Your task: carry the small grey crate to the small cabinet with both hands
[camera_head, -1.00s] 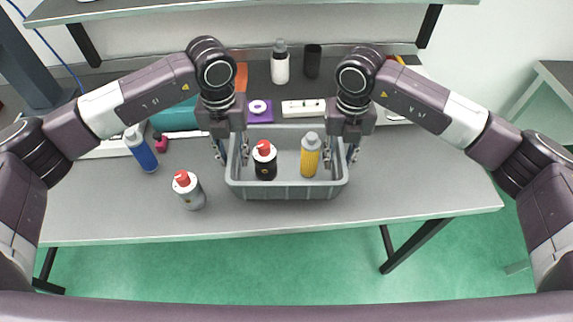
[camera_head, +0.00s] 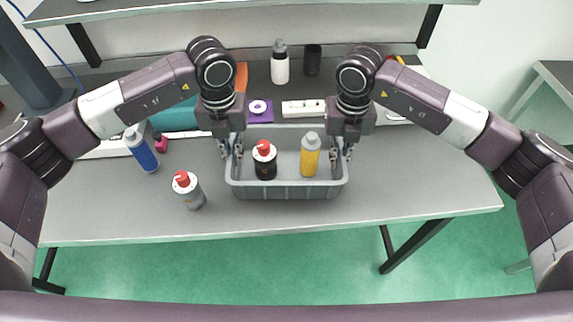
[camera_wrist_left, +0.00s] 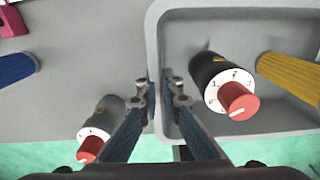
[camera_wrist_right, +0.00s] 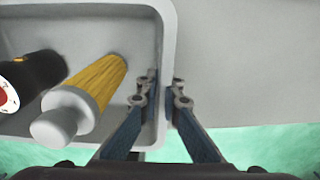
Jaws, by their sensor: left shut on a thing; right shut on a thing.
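The small grey crate (camera_head: 288,191) stands on the grey table in the head view. The small cabinet is not recognisable in these frames.
The table (camera_head: 420,185) is clear to the right.

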